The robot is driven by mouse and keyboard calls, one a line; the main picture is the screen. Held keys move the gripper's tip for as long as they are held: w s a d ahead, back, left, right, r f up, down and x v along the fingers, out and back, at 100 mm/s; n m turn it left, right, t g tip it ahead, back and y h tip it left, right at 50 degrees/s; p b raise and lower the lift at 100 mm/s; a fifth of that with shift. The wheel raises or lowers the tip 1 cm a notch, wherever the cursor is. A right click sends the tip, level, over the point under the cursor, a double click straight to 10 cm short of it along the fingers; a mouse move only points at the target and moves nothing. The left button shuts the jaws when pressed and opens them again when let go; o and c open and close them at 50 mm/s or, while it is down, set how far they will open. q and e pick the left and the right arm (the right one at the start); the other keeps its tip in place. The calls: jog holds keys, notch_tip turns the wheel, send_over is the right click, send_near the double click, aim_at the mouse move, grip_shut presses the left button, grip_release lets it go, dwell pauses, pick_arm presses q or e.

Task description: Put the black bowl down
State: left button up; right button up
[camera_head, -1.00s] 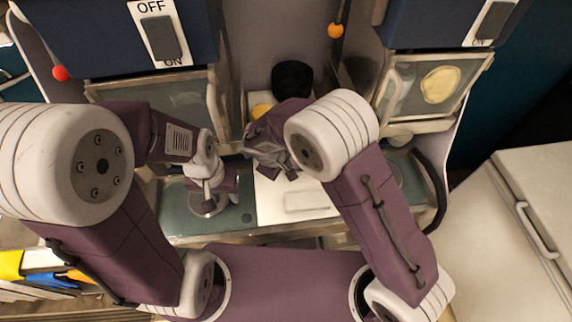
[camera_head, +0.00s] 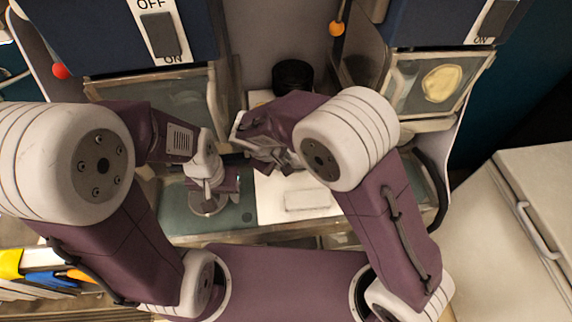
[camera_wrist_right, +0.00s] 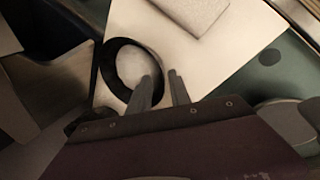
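The black bowl (camera_head: 293,77) stands at the back of the pale surface in the head view, partly hidden by my right arm. A black ring-shaped rim with a pale inside shows in the right wrist view and looks like this bowl (camera_wrist_right: 108,63). My right gripper (camera_wrist_right: 164,78) has its two fingers apart with a narrow gap. One finger overlaps the bowl's inside in the picture, the other lies just right of the rim. Contact cannot be told. My left gripper (camera_head: 209,192) hangs low over the teal surface at left; its fingers are unclear.
A flat pale slab (camera_head: 307,200) lies on the white surface. Glass-sided boxes (camera_head: 435,85) stand at both sides under blue housings. The teal surface (camera_head: 180,222) lies left of the white part. A white cabinet (camera_head: 525,215) is at right.

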jog(key=v, duration=0.7)
jog(key=shift+s, duration=0.1)
